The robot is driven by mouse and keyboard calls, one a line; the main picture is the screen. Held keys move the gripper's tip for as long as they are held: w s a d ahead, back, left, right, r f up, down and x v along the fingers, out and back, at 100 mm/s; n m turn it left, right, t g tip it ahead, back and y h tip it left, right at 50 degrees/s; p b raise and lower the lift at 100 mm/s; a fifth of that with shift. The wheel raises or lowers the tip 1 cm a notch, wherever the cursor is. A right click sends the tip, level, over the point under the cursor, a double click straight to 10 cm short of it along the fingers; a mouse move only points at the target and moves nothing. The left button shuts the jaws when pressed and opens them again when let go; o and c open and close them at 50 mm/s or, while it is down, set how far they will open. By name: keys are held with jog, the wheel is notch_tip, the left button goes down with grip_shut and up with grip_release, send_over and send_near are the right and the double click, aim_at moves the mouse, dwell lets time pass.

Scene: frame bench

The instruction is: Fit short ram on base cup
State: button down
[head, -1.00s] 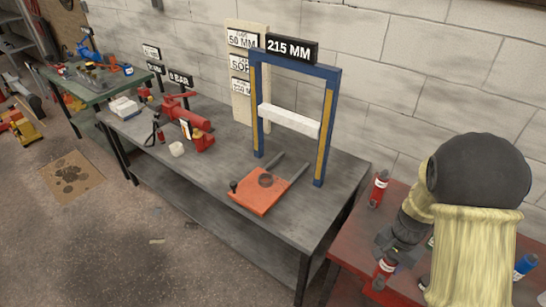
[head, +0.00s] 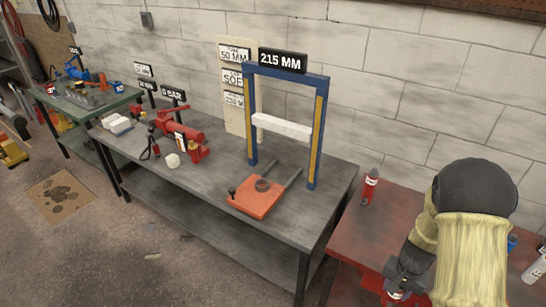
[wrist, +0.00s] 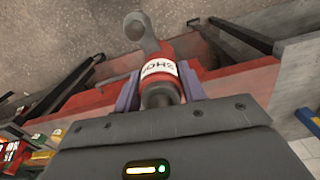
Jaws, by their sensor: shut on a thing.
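The short ram (wrist: 158,72) is a red cylinder with grey ends and a white label, partly readable as "SHO". My gripper (wrist: 160,92) is shut on it, a finger on each side. In the head view, the held ram (head: 393,298) shows only in part at the bottom edge, beneath my gripper (head: 402,284), over the front of the red bench. What I take for the base cup is a dark round ring (head: 263,185) on the orange plate (head: 252,203), below the blue frame. My gripper is well to the right of it and nearer.
The blue frame (head: 317,130) with a white crossbar (head: 285,125) stands on the grey bench (head: 215,185). Another red cylinder (head: 371,185) stands on the red bench (head: 352,232). A gap separates the benches.

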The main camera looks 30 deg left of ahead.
jog(key=d+f+n, duration=0.1)
jog(key=d+f, duration=0.5)
jog(key=d, duration=0.1)
jog(key=shift+f, duration=0.3)
jog(key=shift+w, duration=0.1)
